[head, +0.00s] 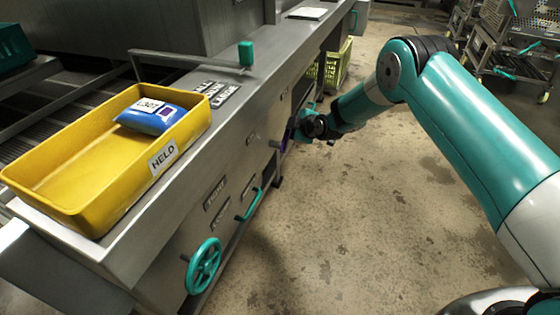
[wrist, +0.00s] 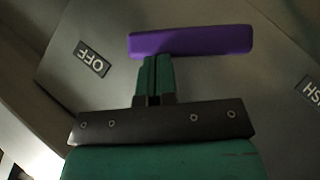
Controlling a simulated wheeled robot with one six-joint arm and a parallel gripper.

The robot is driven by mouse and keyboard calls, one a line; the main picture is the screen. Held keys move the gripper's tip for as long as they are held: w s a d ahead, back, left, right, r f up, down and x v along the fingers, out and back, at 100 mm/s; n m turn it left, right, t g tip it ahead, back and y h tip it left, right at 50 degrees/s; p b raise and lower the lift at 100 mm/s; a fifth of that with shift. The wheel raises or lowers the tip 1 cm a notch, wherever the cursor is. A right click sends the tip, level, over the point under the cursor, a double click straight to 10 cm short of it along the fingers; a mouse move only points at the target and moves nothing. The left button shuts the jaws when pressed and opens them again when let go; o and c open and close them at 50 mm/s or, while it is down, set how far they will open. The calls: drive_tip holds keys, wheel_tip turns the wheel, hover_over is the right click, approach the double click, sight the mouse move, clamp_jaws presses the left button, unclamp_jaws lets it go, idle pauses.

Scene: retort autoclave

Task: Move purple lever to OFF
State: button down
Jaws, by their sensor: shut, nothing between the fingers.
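The purple lever (wrist: 190,41) is a bar lying nearly level across the top middle of the wrist view, tilted slightly up at its right end. An OFF label (wrist: 91,59) is on the grey panel to its left. My gripper (wrist: 155,60) is shut and empty, its fingertips just below the lever's left half; I cannot tell whether they touch it. In the head view, only a sliver of the lever (head: 285,139) shows beside my gripper (head: 298,128) at the machine's side panel.
A second label (wrist: 313,92), partly cut off, sits at the right edge of the wrist view. A teal handwheel (head: 204,265) and a teal handle (head: 249,204) stick out from the same panel. A yellow HELD tray (head: 60,195) stands on top. The floor to the right is open.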

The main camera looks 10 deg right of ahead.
drive_tip(key=shift+a, duration=0.1)
idle(0.3)
drive_tip(key=a+r+p+v, duration=0.2)
drive_tip(key=p+v, duration=0.2)
drive_tip(key=v, duration=0.9)
drive_tip(key=shift+w, duration=0.1)
